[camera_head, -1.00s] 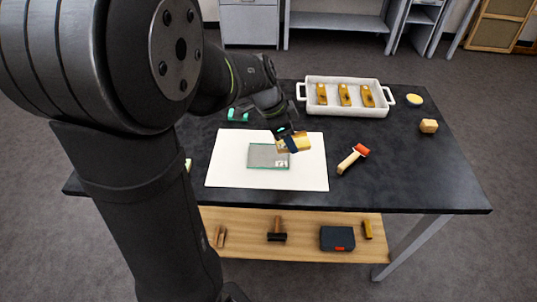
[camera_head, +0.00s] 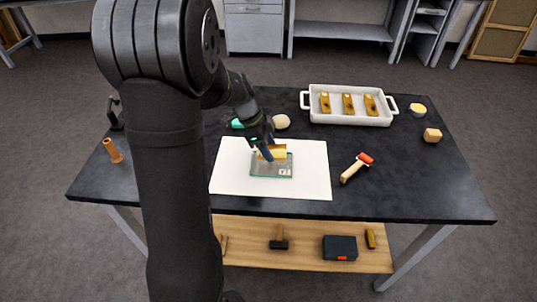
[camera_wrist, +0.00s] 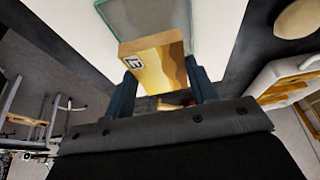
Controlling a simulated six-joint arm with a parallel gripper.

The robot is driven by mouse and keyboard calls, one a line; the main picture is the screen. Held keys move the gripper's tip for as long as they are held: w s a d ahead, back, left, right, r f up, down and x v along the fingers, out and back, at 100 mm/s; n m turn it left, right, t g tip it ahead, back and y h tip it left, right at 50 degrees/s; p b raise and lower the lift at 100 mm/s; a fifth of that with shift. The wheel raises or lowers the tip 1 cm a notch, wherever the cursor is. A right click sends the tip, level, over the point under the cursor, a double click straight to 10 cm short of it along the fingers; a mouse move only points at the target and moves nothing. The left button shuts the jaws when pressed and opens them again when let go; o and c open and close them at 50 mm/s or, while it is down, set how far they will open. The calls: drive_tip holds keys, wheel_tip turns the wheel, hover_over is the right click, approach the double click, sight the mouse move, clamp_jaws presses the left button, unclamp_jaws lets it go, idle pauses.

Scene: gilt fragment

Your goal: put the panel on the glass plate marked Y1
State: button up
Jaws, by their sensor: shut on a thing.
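The panel (camera_head: 277,152), gold with brown and a small dark-marked label, is in my gripper (camera_head: 266,152). In the wrist view the panel (camera_wrist: 158,66) sits between the two dark fingers of my gripper (camera_wrist: 163,88), which are shut on it. The glass plate (camera_head: 262,170), clear with greenish edges, lies on a white sheet (camera_head: 310,182). It has a small white mark near its front right corner, too small to read. The panel is over the plate's far part; I cannot tell whether they touch. The plate's edge shows beyond the panel in the wrist view (camera_wrist: 184,18).
A white tray (camera_head: 350,117) with several gold-brown pieces stands at the back right. A red-and-wood roller (camera_head: 355,168) lies right of the sheet. A beige round thing (camera_head: 281,122) is behind it. A wooden block (camera_head: 432,135) and yellow-topped dish (camera_head: 418,110) stand far right. The front right tabletop is clear.

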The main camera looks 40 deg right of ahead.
drive_tip(key=shift+f, duration=1.85)
drive_tip(key=shift+f, duration=0.1)
drive_tip(key=o, duration=1)
drive_tip(key=v, duration=1.2)
drive_tip(key=shift+s, duration=0.1)
